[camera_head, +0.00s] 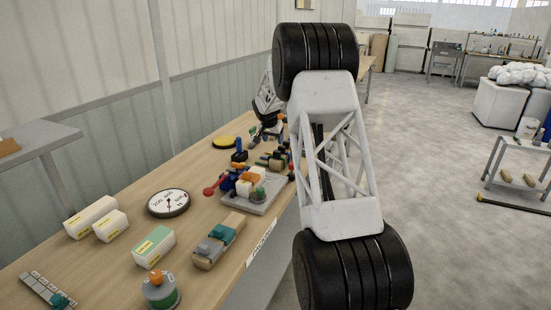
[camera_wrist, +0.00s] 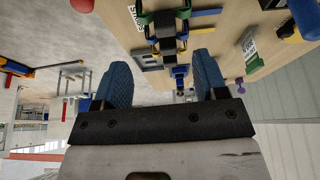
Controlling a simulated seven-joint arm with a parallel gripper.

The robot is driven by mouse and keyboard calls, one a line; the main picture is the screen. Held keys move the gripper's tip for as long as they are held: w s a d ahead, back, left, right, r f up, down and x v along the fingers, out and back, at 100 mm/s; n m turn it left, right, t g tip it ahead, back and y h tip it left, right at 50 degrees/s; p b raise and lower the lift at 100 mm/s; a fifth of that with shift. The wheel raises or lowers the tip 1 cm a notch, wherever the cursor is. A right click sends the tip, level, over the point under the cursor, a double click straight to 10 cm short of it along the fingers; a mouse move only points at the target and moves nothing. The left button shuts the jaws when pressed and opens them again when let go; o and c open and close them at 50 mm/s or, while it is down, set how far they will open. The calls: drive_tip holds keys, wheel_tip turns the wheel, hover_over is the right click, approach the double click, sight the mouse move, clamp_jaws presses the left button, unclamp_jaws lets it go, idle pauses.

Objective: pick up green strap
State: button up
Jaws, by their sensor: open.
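My gripper (camera_wrist: 162,60) shows in the wrist view as two blue, ridged fingers, spread apart with nothing held between them. Dark green strap-like pieces (camera_wrist: 184,14) lie on the table near the top of the wrist view, beyond the fingertips and apart from them. They are partly cut off by the frame, and I cannot tell for sure which is the green strap. In the head view, my gripper is small and partly hidden by my arm at the far part of the table, close to a cluster of small dark green and black parts (camera_head: 277,160).
The wooden table (camera_head: 110,220) runs along the wall. A blue strip (camera_wrist: 207,12) lies beside the green pieces. Open floor is at right.

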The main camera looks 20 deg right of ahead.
sight(277, 151)
drive_tip(key=w+f, duration=0.1)
drive_tip(key=d+f, duration=0.1)
drive_tip(key=w+f, duration=0.1)
drive_tip(key=shift+w+d, duration=0.3)
drive_tip(key=shift+w, duration=0.05)
drive_tip(key=shift+x, duration=1.25)
drive_tip(key=shift+f, duration=0.1)
drive_tip(key=shift+x, duration=2.5)
drive_tip(key=shift+d, duration=0.1)
drive_tip(key=c, duration=1)
